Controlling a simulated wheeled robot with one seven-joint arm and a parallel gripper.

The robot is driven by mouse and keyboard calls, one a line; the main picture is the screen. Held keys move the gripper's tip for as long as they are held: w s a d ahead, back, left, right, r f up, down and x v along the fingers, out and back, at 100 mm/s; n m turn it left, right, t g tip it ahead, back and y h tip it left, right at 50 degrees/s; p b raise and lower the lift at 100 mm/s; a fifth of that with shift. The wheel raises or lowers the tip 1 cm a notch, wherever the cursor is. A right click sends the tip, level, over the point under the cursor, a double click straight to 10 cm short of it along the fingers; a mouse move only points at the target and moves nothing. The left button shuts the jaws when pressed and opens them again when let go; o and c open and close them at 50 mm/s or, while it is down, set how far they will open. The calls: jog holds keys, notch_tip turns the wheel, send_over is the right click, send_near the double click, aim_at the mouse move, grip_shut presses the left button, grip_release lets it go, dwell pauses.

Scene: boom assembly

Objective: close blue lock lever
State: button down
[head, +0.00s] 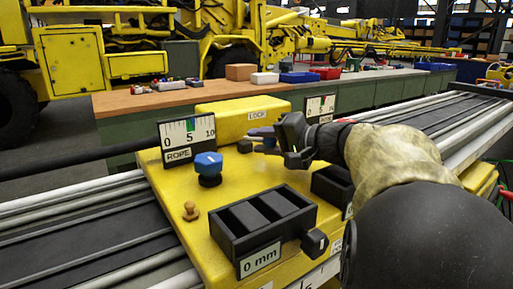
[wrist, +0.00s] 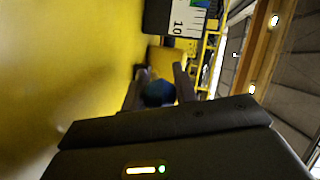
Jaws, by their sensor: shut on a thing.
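My gripper (head: 292,146) reaches in from the right and is shut on the lever. In the wrist view a rounded dark blue part (wrist: 158,93) lies between the two dark fingers, with yellow surface beyond it. The exact lever angle is hard to tell.
A blue knob (head: 208,166) on a black base stands near the ROPE gauge (head: 187,138). A small brown peg (head: 191,211) and a black slotted box (head: 262,226) marked 0 mm sit on the yellow panel in front. A second gauge (head: 320,107) stands behind my gripper.

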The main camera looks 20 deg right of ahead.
dwell(0.3)
jog(key=c, duration=1.1)
grip_release()
jog(key=shift+r, duration=0.15)
notch_tip(320, 180, up, 10)
jog(key=p, duration=0.4)
